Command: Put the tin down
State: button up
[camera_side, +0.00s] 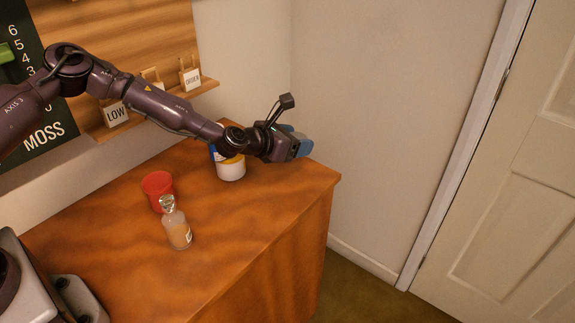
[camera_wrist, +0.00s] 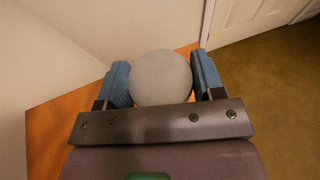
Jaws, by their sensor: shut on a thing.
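My gripper (camera_side: 298,144) has blue fingers and is near the back right corner of the table in the side view. In the wrist view my gripper (camera_wrist: 161,82) is shut on a round, plain grey thing, taken to be the tin (camera_wrist: 161,78), with one finger on each side. From the side, the fingers and wrist hide nearly all of the tin. The orange-brown wooden table (camera_side: 255,215) also shows around the tin in the wrist view (camera_wrist: 45,125). Whether the tin's underside touches the table cannot be seen.
A white and yellow container (camera_side: 231,170) stands under my wrist, partly covered. A red pot (camera_side: 157,187) and a glass bottle (camera_side: 177,227) stand further left. The front right tabletop is clear. A wall shelf (camera_side: 150,107) holds tags; a door (camera_side: 510,180) is at right.

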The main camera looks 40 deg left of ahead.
jog(key=s+d+r, duration=0.1)
jog(key=s+d, duration=0.3)
jog(key=s, duration=0.1)
jog(key=n+y, duration=0.5)
jog(key=y, duration=0.1)
send_over(255, 212)
notch_tip(255, 212, down, 6)
jog(key=shift+r, duration=0.15)
jog(key=shift+f, duration=2.1)
jog(key=shift+f, duration=0.15)
jog(key=o, duration=0.9)
jog(key=shift+o, duration=0.2)
